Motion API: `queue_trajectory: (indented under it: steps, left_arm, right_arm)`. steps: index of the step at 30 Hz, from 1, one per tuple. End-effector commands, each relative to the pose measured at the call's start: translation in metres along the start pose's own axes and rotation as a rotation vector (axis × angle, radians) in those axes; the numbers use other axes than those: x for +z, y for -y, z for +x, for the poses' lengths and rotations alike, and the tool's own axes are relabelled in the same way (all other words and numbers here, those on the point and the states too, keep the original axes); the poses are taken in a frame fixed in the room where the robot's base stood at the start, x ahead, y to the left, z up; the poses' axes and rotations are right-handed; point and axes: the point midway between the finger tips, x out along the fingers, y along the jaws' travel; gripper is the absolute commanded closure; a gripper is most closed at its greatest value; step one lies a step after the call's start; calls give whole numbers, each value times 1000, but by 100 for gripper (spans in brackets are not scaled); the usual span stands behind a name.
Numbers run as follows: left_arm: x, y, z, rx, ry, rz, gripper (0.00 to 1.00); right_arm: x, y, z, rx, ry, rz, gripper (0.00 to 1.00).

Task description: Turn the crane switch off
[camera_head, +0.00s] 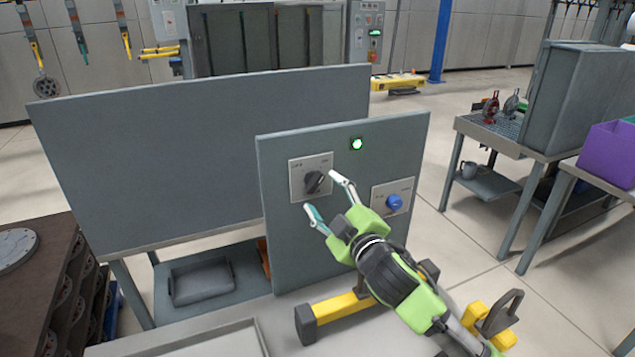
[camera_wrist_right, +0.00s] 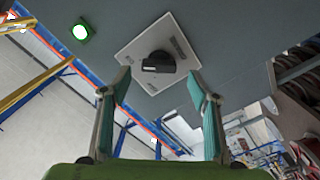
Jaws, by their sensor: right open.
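The black rotary crane switch (camera_head: 314,182) sits on a light square plate (camera_head: 297,179) on the grey upright panel (camera_head: 345,260). Its knob is tilted in the head view. A green lamp (camera_head: 357,144) is lit above it to the right. A blue knob (camera_head: 394,203) sits on a second plate to the lower right. My right gripper (camera_head: 324,197) is open and empty in front of the switch, its fingers pointing at the panel. In the right wrist view the black switch (camera_wrist_right: 158,64) shows between and beyond the fingertips, apart from them. My left gripper is out of view.
A large grey board (camera_head: 200,160) stands behind the panel to the left. A yellow bar (camera_head: 340,306) lies below the panel under my right arm. A workbench (camera_head: 500,135) and a purple bin (camera_head: 608,155) stand at the right, with open floor between.

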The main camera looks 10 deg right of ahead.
Motion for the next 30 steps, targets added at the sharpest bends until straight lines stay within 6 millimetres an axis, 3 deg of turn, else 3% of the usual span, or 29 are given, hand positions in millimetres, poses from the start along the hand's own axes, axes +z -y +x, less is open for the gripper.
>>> queue_trajectory:
  steps: [3, 7, 21, 25, 26, 30]
  left_arm:
    - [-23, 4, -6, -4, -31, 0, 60]
    - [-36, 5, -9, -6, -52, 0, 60]
    - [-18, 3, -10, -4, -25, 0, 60]
    - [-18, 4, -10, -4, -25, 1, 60]
    - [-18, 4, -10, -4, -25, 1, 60]
    - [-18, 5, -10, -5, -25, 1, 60]
  right_arm:
    - [-2, -2, 20, 1, 0, 1, 44]
    - [-1, -1, 34, 1, 0, 1, 44]
    - [0, 0, 45, 0, 0, 0, 44]
    - [0, 0, 45, 0, 1, 0, 78]
    - [0, 0, 45, 0, 1, 0, 83]
    - [0, 0, 45, 0, 1, 0, 83]
